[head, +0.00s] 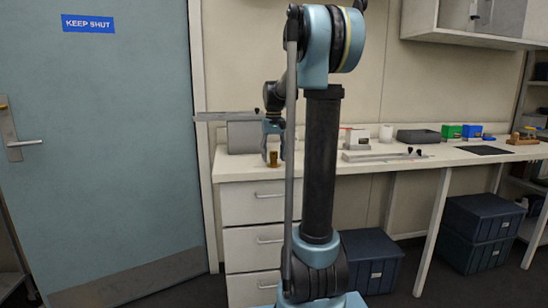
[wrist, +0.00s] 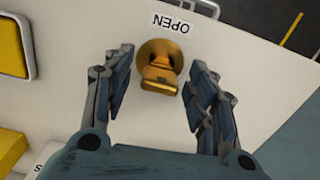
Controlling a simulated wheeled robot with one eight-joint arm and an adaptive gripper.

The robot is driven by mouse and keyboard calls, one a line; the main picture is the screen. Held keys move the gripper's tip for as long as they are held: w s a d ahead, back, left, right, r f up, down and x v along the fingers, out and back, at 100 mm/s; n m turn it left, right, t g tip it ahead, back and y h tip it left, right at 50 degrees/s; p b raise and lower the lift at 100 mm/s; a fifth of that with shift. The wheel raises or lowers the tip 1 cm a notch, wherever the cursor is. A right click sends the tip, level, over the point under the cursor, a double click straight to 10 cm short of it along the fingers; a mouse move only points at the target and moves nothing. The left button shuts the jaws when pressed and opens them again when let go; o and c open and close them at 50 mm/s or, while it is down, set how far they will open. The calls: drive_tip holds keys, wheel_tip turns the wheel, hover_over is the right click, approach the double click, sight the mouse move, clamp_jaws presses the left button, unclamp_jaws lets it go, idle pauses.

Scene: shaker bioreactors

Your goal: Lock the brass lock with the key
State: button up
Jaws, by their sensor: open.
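The brass lock (wrist: 151,50) is a round brass disc on a white panel (wrist: 90,30) in the wrist view. The brass key (wrist: 158,78) sits at the lock, its flat head facing the camera. An "OPEN" label (wrist: 171,23), upside down in this view, is beside the lock. My gripper (wrist: 163,75) is open, with one finger on each side of the key head and visible gaps between. In the head view my gripper (head: 271,144) is above the left end of the counter, by a small brass-coloured piece (head: 274,159). How far the key is inserted is hidden.
The counter (head: 420,160) holds a grey box (head: 243,137), a flat tray-like device (head: 385,156), and green and blue boxes (head: 471,131). A door marked "KEEP SHUT" (head: 110,120) is at left.

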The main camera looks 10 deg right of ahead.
drive_tip(key=shift+r, duration=0.1)
wheel_tip(320, 180, up, 12)
drive_tip(key=f, duration=0.1)
drive_tip(key=s+f+t, duration=0.1)
drive_tip(key=s+f, duration=1.4)
drive_tip(key=s, duration=0.2)
drive_tip(key=s+f+t, duration=0.1)
drive_tip(key=s+f, duration=1.4)
drive_tip(key=s, duration=0.3)
drive_tip(key=shift+d, duration=0.25)
drive_tip(key=shift+w, duration=0.1)
drive_tip(key=shift+w+f, duration=0.2)
drive_tip(key=shift+w, duration=0.25)
